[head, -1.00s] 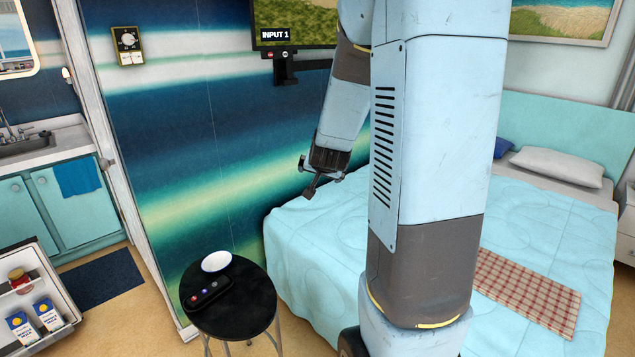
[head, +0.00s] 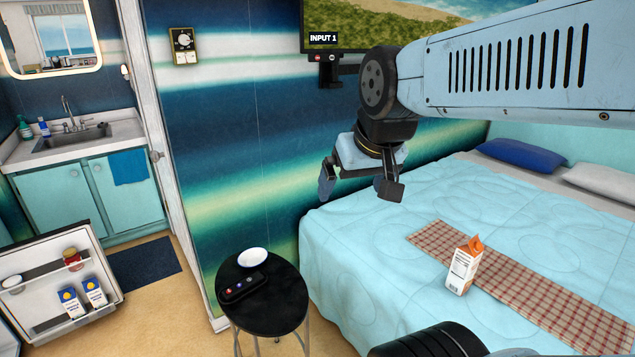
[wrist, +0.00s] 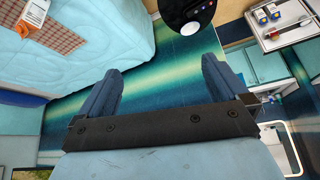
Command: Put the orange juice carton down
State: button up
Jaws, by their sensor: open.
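The orange juice carton (head: 462,268), white with an orange top, stands on the checked runner on the bed, leaning slightly in the picture. It also shows at the top left of the wrist view (wrist: 34,18).
The red checked runner (head: 540,296) crosses the light blue bed (head: 370,260). A black stool (head: 262,312) holds a white bowl (head: 252,257) and a dark remote (head: 243,287). An open fridge door (head: 50,262) with several items is at left. A screen (head: 350,25) hangs behind my arm.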

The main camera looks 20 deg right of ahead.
jog(key=w+d+f+m+h, duration=0.3)
jog(key=w+d+f+m, duration=0.6)
jog(key=w+d+f, duration=1)
jog(key=m+g+h, duration=0.3)
jog(key=m+h, duration=0.2)
jog(key=h, duration=0.4)
send_near(469, 251)
jog(key=f, duration=0.1)
jog(key=x, duration=0.4)
jog(key=w+x, duration=0.1)
jog(key=x, duration=0.8)
jog(key=shift+w+d, duration=0.25)
jog(key=shift+w, duration=0.05)
jog(key=shift+c, duration=0.4)
